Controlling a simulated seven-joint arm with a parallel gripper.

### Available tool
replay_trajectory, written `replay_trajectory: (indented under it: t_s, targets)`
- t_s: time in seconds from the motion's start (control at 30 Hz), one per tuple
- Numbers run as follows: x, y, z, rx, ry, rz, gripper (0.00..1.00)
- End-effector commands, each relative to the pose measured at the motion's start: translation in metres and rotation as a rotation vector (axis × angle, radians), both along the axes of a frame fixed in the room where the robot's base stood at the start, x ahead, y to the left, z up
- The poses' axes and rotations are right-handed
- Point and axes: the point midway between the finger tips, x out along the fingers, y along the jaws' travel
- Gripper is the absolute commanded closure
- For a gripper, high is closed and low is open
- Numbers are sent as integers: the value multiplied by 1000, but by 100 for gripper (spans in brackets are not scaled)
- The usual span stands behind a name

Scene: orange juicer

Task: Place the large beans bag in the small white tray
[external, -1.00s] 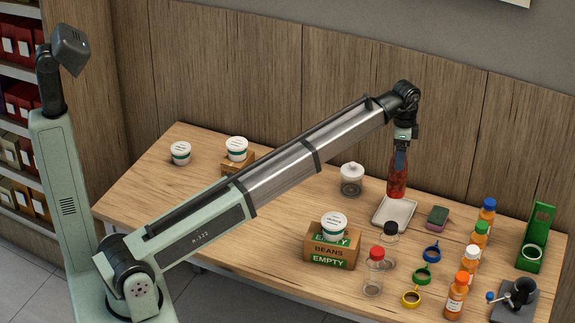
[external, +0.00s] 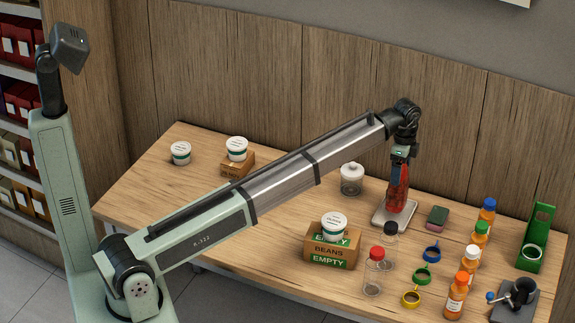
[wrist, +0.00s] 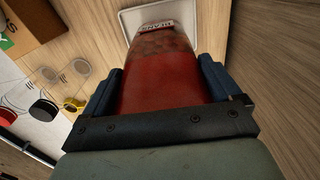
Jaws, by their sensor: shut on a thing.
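The large beans bag (external: 396,200) is red and stands roughly upright, slightly tilted, in my gripper (external: 400,170). In the wrist view the bag (wrist: 165,75) fills the space between the two blue fingers of my gripper (wrist: 165,90), which are shut on it. The small white tray (external: 380,222) lies on the table directly under the bag. The bag's lower end is at or just above the tray floor; I cannot tell whether it touches. In the wrist view the tray's rim (wrist: 140,12) shows beyond the bag's far end.
A glass jar (external: 352,180) stands left of the tray, and a green and pink sponge (external: 437,217) lies to its right. A black-capped bottle (external: 390,232) is close in front.

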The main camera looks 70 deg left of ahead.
Motion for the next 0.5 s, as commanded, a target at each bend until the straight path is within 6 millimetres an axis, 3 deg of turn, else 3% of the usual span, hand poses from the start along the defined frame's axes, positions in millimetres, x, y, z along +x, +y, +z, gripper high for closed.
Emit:
replay_trajectory:
  t_s: [0.27, 0.5]
  targets:
    - [0, 0, -31, -1, 1, 1, 67]
    - [0, 0, -33, 1, -1, 1, 67]
